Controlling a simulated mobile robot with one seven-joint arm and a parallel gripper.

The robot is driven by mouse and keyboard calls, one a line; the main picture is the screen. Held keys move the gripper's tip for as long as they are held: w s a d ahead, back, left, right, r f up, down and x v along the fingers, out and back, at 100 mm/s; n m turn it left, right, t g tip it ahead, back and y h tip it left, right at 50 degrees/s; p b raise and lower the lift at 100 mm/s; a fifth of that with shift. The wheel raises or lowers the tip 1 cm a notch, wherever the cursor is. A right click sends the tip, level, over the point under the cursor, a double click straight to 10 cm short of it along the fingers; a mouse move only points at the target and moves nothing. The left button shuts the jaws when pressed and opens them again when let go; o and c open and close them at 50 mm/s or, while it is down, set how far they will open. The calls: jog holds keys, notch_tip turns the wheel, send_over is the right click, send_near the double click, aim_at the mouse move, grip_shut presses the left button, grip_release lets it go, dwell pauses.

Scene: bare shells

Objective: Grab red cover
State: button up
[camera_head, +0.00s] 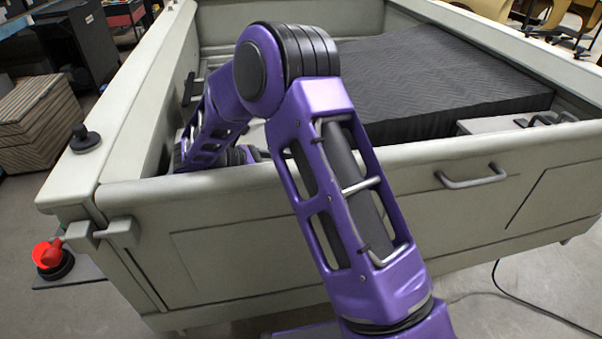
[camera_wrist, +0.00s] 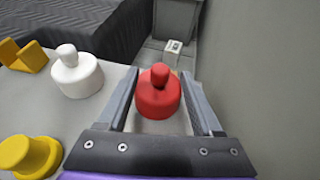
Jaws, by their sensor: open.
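The red cover (camera_wrist: 158,97), a short cylinder with a knob on top, stands upright on a pale grey surface in the wrist view. My gripper (camera_wrist: 160,76) is open, with one finger on each side of the cover. Narrow gaps seem to show beside it; whether a finger touches it I cannot tell. In the head view my purple arm reaches over the front wall into a large grey box (camera_head: 230,188), and that wall hides my gripper and this cover.
A white cover (camera_wrist: 76,76), a yellow cover (camera_wrist: 30,156) and a yellow bracket-like piece (camera_wrist: 24,58) lie left of the gripper. A grey wall (camera_wrist: 265,80) rises close on the right. A black quilted block (camera_head: 440,80) fills much of the box. A red knobbed piece (camera_head: 47,253) sits outside it.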

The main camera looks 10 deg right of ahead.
jog(key=shift+x, duration=1.55)
jog(key=shift+c, duration=0.4)
grip_shut()
